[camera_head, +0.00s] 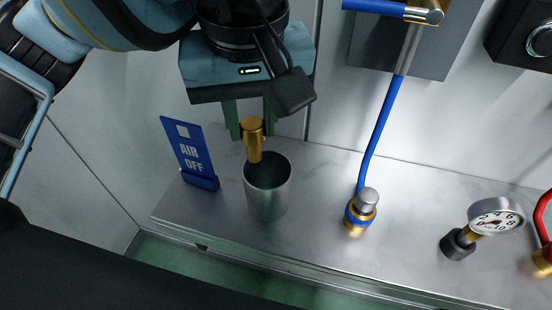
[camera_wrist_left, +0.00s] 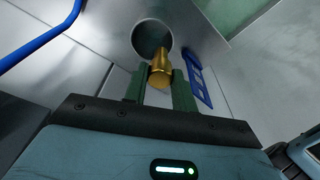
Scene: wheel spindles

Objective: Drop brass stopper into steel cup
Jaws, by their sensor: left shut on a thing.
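The brass stopper (camera_head: 253,140) is held between the green fingers of my left gripper (camera_head: 250,120), with its narrow end pointing down. It also shows in the left wrist view (camera_wrist_left: 160,70) between the two fingertips (camera_wrist_left: 160,88). The steel cup (camera_head: 267,190) stands upright on the metal shelf. The stopper's lower end is at the cup's back rim in the head view, and I cannot tell whether it is inside or above the opening. In the left wrist view the cup's dark opening (camera_wrist_left: 152,38) lies just beyond the stopper. My right gripper is not in view.
A blue AIR OFF sign (camera_head: 190,153) stands left of the cup on the shelf (camera_head: 310,215). To the right are a blue hose (camera_head: 378,135) with a brass fitting (camera_head: 361,212) and a pressure gauge (camera_head: 495,217). The shelf between cup and hose fitting is clear.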

